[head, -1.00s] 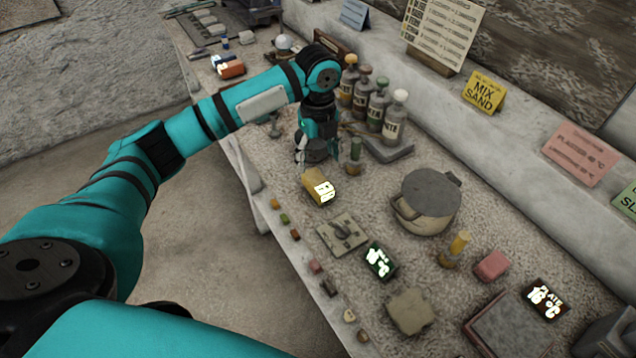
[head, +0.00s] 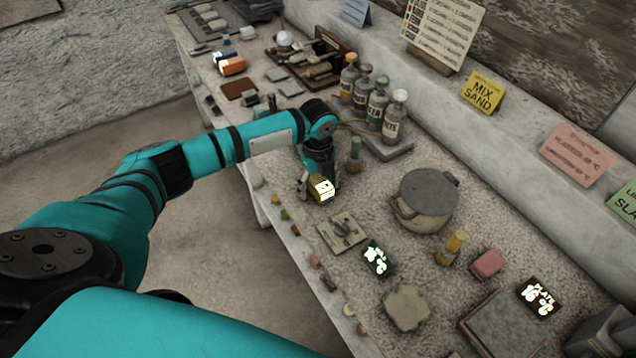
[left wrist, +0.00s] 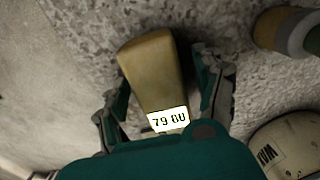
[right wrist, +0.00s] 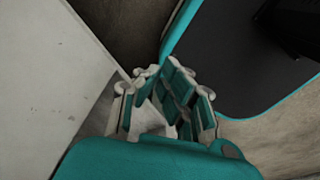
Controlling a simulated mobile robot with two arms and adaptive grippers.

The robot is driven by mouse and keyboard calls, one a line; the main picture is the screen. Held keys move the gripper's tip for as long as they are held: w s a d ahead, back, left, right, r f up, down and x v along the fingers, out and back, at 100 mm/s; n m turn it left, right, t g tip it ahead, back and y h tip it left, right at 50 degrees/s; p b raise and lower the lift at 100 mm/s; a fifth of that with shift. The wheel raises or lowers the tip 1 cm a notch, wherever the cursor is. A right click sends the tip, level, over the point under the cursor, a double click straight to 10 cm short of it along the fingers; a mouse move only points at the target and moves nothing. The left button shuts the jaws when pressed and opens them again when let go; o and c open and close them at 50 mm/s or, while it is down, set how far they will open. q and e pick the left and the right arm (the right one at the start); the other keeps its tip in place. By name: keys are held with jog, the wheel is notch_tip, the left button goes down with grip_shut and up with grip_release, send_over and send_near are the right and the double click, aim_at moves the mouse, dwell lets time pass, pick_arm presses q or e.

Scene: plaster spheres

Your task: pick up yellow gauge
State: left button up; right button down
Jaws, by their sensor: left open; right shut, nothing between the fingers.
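The yellow gauge (head: 322,190) is a small boxy block with a lit display, lying on the speckled worktable. In the left wrist view the gauge (left wrist: 152,75) stands between the two fingers, its display reading "79" and further characters. My left gripper (head: 318,186) is down at the gauge; in its wrist view the left gripper (left wrist: 165,95) is open, with a finger on each side and a visible gap at least on the right. My right gripper (right wrist: 168,90) is shut and empty, away from the table top; it does not show in the head view.
A green-topped bottle (head: 354,155) stands just behind the gauge. A lidded pot (head: 425,200), a switch plate (head: 342,232) and a green-display gauge (head: 377,260) are to the right. Several labelled bottles (head: 377,105) stand in a tray behind. Small colored pieces line the front edge.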

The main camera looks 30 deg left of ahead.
pick_arm(q)
jog(key=shift+f, duration=0.1)
pick_arm(e)
jog(key=shift+w+r, duration=0.1)
jog(key=shift+w, duration=0.5)
pick_arm(q)
jog(key=shift+f, duration=0.1)
grip_shut()
pick_arm(e)
jog(key=shift+s, duration=0.15)
dwell(0.3)
